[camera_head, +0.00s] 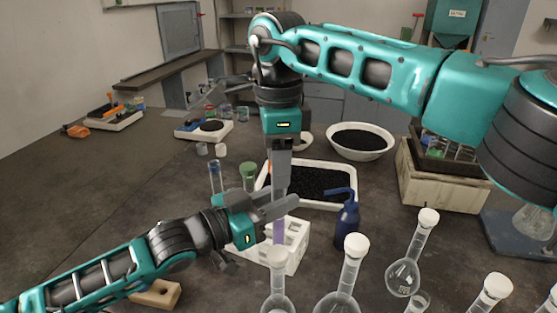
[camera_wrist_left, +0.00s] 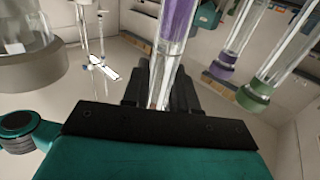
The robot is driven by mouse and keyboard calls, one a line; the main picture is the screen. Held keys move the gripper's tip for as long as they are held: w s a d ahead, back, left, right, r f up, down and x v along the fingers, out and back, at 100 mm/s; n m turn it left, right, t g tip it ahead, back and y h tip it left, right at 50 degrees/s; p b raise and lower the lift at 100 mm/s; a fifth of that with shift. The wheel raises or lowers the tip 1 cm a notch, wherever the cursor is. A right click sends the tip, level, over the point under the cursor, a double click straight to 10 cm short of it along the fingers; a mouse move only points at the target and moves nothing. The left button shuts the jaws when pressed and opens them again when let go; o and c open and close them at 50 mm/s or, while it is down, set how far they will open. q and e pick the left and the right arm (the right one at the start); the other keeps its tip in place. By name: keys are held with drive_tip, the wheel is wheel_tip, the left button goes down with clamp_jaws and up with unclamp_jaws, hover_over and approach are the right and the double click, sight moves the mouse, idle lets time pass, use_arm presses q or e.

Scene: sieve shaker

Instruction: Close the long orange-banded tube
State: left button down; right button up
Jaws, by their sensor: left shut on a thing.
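My left gripper (camera_head: 284,208) comes in from the left and is shut on a clear tube with a purple band (camera_head: 279,231), above or in the white rack (camera_head: 297,247). The left wrist view shows the tube's purple band (camera_wrist_left: 179,18) with clear glass between the fingers (camera_wrist_left: 160,88). No orange band is visible on any tube. My right gripper (camera_head: 281,170) points down just above the left one, in line with the tube. Its fingertips and the tube's top are hard to make out, so I cannot tell whether it holds a cap.
A blue-topped tube (camera_head: 215,178) and a green-topped tube (camera_head: 249,176) stand left of the grippers. A blue wash bottle (camera_head: 347,222) stands to the right. Several white-capped flasks (camera_head: 404,275) fill the front right. A white tray of black grains (camera_head: 345,181) lies behind.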

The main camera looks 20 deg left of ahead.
clamp_jaws()
drive_tip(key=m, duration=0.4)
drive_tip(key=shift+m, duration=0.4)
drive_tip(key=m, duration=0.3)
drive_tip(key=shift+m, duration=0.3)
drive_tip(key=shift+o, duration=1.8)
unclamp_jaws()
drive_tip(key=shift+r, duration=2.25)
drive_tip(key=shift+c, duration=0.4)
